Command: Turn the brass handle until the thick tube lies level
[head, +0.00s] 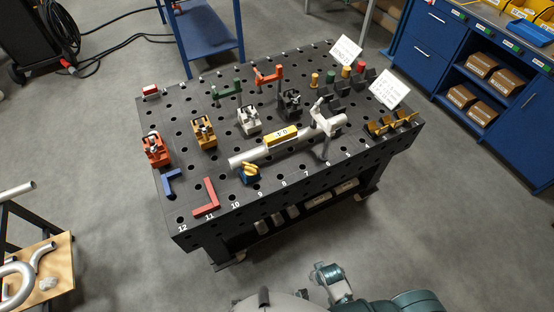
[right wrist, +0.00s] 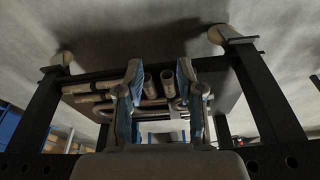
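The thick tube (head: 265,151) is pale grey and lies across the middle of the black perforated table (head: 285,195). A yellow box with a small display (head: 282,136) sits on it; its reading is too small to tell. A pale grey bracket or fitting (head: 326,122) is at the tube's right end. A small blue piece with a brass-yellow top (head: 250,174) stands in front of the tube; I cannot tell whether it is the brass handle. My right gripper (right wrist: 160,95) is open and empty in the right wrist view, away from the tube. My left gripper is not in view.
Red (head: 156,150), yellow (head: 202,132), grey (head: 248,119) and black (head: 290,103) clamps stand behind the tube. Brass hooks (head: 394,124) are at the right edge. Red (head: 207,197) and blue (head: 171,182) angle pieces lie front left. The right wrist view shows several stored tubes (right wrist: 150,85).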

